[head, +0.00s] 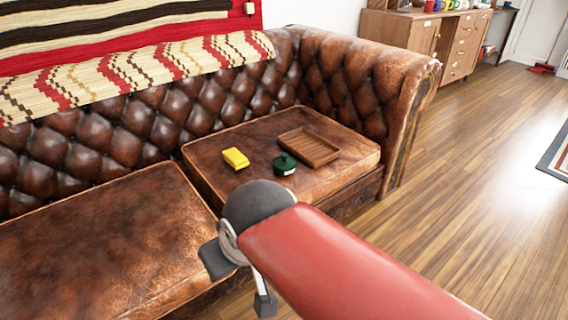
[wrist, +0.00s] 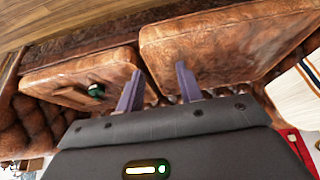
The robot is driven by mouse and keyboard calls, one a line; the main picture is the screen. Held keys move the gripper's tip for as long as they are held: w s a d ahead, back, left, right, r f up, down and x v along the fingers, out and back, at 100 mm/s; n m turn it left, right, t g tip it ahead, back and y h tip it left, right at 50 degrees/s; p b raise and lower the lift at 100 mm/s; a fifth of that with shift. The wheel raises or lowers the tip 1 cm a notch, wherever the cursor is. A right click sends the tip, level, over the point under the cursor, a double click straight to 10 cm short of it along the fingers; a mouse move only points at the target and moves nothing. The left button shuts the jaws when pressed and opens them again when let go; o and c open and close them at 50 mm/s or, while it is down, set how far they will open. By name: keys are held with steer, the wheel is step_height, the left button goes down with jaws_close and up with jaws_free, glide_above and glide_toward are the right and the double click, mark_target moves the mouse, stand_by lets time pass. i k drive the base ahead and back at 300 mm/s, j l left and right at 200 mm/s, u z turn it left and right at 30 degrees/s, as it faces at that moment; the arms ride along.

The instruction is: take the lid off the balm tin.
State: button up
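The balm tin (head: 285,168) is a small round dark green tin with a pale label patch on its side. It stands on the right seat cushion of the brown leather sofa, and its lid (head: 285,158) appears to be on, with a small knob on top. In the wrist view the tin (wrist: 95,89) is small and left of my fingers. My gripper (head: 240,282) is in front of the sofa, short of the tin and apart from it. In the wrist view my gripper (wrist: 158,72) has its two fingers spread with nothing between them.
A wooden tray (head: 308,147) lies just right of and behind the tin. A yellow block (head: 236,158) lies to its left. The tufted backrest (head: 120,140) and right armrest (head: 375,80) bound the seat. The left cushion (head: 100,245) is bare.

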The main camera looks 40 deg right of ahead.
mark_target(284, 162)
steer(key=i+l+z, duration=0.25)
steer(key=l+z, duration=0.15)
steer(key=i+l+z, duration=0.55)
steer(key=z, duration=0.2)
